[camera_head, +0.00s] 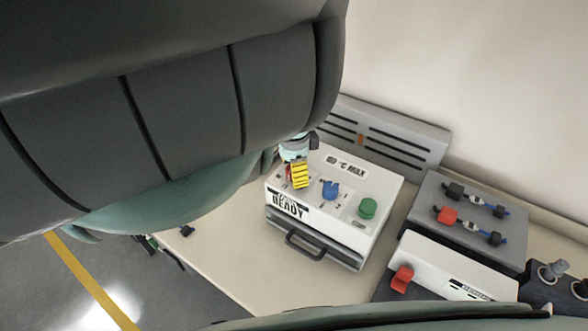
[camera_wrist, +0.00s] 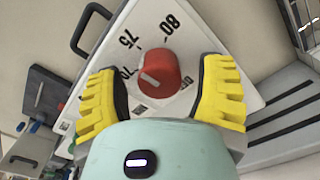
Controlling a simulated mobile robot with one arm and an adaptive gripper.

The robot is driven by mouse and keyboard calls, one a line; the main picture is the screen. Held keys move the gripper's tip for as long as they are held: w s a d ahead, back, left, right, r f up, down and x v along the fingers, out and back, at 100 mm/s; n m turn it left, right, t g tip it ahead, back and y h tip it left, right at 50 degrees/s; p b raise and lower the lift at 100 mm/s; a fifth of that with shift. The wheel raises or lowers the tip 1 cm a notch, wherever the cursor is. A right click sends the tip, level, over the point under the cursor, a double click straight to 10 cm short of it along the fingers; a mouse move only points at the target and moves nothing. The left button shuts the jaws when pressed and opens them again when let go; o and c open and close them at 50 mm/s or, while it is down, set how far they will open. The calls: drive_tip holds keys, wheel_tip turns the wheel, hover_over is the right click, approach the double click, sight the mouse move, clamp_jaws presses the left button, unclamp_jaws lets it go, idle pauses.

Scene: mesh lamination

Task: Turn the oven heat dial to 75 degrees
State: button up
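The red heat dial (camera_wrist: 168,66) sits on the white oven panel in the wrist view. Its white pointer line is tilted toward the upper left, near the partly visible label that looks like 70. The printed 75 is above it and the 80 is above that to the right. My gripper (camera_wrist: 162,80) is open, with one yellow finger on each side of the dial and a gap showing beside each. In the head view the white oven (camera_head: 337,222) stands on the bench, and my gripper (camera_head: 299,174) is over its left part, mostly hiding the dial.
The oven also has a blue knob (camera_head: 330,189), a green button (camera_head: 367,207) and a dark front handle (camera_head: 304,248). A grey slotted unit (camera_head: 395,138) stands behind. A grey unit with clamps (camera_head: 470,250) and a white device with a red lever (camera_head: 455,268) are to the right.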

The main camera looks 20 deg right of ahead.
wheel_tip(320, 180, up, 5)
drive_tip(key=shift+w+a, duration=0.1)
drive_tip(key=shift+w, duration=0.05)
drive_tip(key=shift+r, duration=1.25)
